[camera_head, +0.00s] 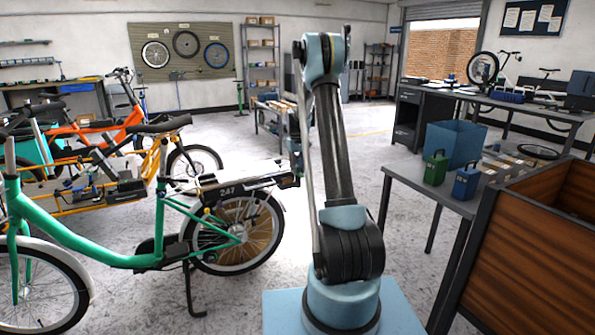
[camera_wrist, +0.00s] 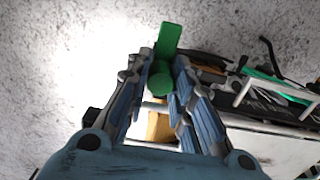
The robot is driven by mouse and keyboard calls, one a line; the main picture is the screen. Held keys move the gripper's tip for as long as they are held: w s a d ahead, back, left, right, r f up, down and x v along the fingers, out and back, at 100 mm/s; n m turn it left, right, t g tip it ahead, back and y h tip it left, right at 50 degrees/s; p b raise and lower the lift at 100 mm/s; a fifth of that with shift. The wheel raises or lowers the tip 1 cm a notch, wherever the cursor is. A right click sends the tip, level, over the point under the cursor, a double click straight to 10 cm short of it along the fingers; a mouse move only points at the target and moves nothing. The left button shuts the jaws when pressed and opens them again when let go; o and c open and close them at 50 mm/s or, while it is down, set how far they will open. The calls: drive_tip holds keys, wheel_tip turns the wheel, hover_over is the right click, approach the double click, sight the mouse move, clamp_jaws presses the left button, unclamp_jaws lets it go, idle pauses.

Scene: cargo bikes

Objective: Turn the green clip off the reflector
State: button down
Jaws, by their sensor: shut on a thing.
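The green clip (camera_wrist: 168,40) shows in the wrist view as a flat green bar with a round green knob below it. My gripper (camera_wrist: 158,76) is shut on the clip, with its blue-grey fingers on both sides of the knob. The green bike (camera_head: 100,238) stands at the left in the head view, and its rear rack (camera_head: 227,191) bears the number 247. My arm reaches down near the rear end of this rack. I cannot make out the reflector for certain. A tan piece and a pale bar show between my fingers under the clip. In the head view my arm hides the clip.
A grey table (camera_head: 400,173) at the right holds a blue bin (camera_head: 456,143), a green case (camera_head: 436,168) and a blue case (camera_head: 466,182). A wooden-sided box (camera_head: 545,235) is at the near right. Orange and yellow bikes stand behind the green one.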

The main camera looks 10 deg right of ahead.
drive_tip(key=shift+w, duration=0.1)
drive_tip(key=c, duration=1.4)
unclamp_jaws()
drive_tip(key=shift+o, duration=0.2)
drive_tip(key=shift+r, duration=0.1)
wheel_tip(320, 180, up, 12)
drive_tip(key=shift+w+a, duration=0.15)
drive_tip(key=shift+a, duration=0.1)
